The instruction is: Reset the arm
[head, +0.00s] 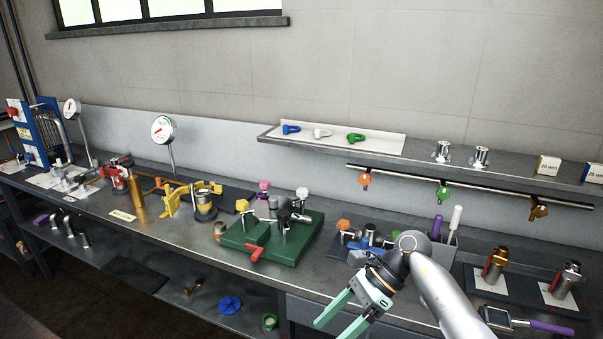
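My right arm (440,295) comes in from the lower right and bends at a rounded grey joint in front of the bench. My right gripper (333,327) points down and to the left, with two pale green fingers spread apart and nothing between them. It is in front of the bench's front edge, to the right of and nearer than the green fixture plate (235,237). My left arm and gripper do not show.
A long metal bench (180,232) carries dial gauges (163,130), yellow clamps (172,201), a red-handled fixture and several fittings. Above, a shelf (420,158) holds colored hooks and small boxes. My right arm partly hides a tool holder (440,252). A lower shelf holds loose parts.

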